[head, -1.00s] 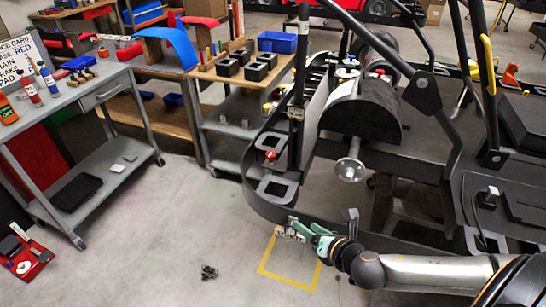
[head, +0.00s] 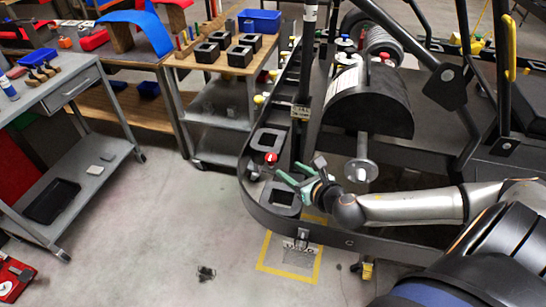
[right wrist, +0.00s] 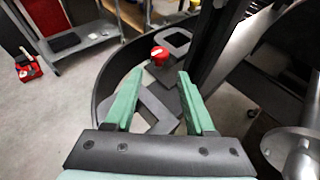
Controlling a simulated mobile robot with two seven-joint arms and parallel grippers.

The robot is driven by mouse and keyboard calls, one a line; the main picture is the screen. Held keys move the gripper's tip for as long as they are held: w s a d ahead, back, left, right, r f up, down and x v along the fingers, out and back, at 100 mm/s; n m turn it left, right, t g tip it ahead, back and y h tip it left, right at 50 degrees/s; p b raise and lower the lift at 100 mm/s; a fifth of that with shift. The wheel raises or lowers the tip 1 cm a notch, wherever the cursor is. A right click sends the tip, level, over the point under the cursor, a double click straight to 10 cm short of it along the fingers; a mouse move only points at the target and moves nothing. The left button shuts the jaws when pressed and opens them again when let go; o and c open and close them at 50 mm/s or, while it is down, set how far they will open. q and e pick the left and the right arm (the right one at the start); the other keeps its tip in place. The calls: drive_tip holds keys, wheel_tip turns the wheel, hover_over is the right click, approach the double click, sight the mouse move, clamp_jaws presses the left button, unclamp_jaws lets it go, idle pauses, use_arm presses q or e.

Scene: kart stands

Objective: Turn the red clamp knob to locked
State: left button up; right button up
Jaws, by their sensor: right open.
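The red clamp knob (head: 270,158) sits on the dark curved frame (head: 247,190) of the kart, at its left end in the head view. In the right wrist view the red knob (right wrist: 159,55) is beyond the fingertips, a little left of the gap between them. My right gripper (head: 283,180) has green fingers and is open and empty. It is just right of and nearer than the knob, apart from it. The fingers also show in the right wrist view (right wrist: 155,85). My left gripper is not in view.
A black upright post (head: 298,120) stands close right of the knob. A grey cart (head: 222,110) is behind, and another grey trolley (head: 100,165) stands left. The floor in front is mostly clear.

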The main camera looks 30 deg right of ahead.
sight(273, 159)
drive_tip(key=x, duration=1)
drive_tip(key=shift+f, duration=0.1)
clamp_jaws()
